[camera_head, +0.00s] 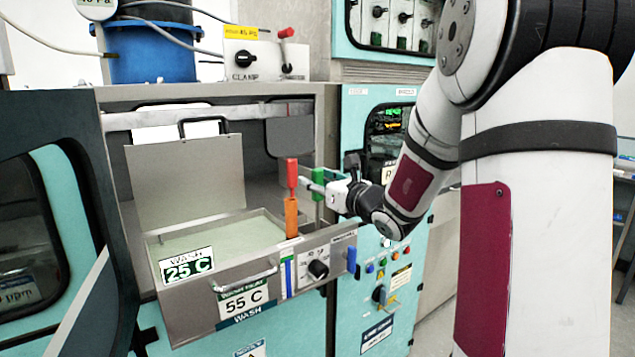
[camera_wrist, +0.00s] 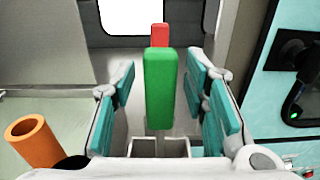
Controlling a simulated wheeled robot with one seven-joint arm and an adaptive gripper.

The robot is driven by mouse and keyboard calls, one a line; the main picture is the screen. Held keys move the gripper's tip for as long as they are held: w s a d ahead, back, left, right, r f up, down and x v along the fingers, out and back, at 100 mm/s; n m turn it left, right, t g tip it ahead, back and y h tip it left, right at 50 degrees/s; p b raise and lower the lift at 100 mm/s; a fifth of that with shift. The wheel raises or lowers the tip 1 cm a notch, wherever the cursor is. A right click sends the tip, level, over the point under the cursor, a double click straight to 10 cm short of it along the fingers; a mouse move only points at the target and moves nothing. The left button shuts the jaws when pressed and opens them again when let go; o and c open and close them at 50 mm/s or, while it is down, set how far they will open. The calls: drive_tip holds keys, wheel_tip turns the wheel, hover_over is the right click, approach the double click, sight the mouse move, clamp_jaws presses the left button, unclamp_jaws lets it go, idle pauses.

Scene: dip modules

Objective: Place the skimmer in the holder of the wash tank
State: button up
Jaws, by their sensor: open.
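The wash tank (camera_head: 187,318) is an open metal box labelled WASH, with pale liquid inside. An orange tube (camera_head: 291,220) stands at its right side; in the wrist view its round mouth (camera_wrist: 36,128) looks open and empty. A green-handled tool (camera_head: 318,180) stands upright at my gripper. In the wrist view the green handle (camera_wrist: 159,90) is between the fingers of my gripper (camera_wrist: 160,78), with gaps on both sides. Below it is a metal bracket (camera_wrist: 175,147). A red handle (camera_wrist: 160,32) shows behind it. I cannot tell which handle is the skimmer's.
A raised metal lid (camera_head: 185,185) stands behind the tank. A control panel with a black knob (camera_head: 318,269) lies right of the tank front. A dark-framed door (camera_head: 75,170) stands open at the left. A teal cabinet (camera_head: 355,130) is at the right.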

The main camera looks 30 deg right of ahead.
drive_tip(key=s, duration=1.2)
drive_tip(key=s+a+n+g+y, duration=0.1)
drive_tip(key=a+n+g+y, duration=0.4)
drive_tip(key=a+n, duration=0.65)
drive_tip(key=s+a+f+n+g+y, duration=0.1)
drive_tip(key=s+a+f+n+g, duration=0.2)
drive_tip(key=a, duration=0.4)
drive_tip(key=s+a+n+g+y, duration=0.2)
drive_tip(key=s+a+n, duration=0.3)
drive_tip(key=a, duration=0.3)
drive_tip(key=s+f+n+g+h, duration=0.4)
drive_tip(key=s+n, duration=0.4)
drive_tip(key=s+d+r+n+t+h, duration=0.1)
drive_tip(key=s+d+r+n+h, duration=0.1)
drive_tip(key=n, duration=0.6)
drive_tip(key=shift+s+d+h, duration=0.6)
drive_tip(key=shift+d+h, duration=0.7)
drive_tip(key=shift+d, duration=0.05)
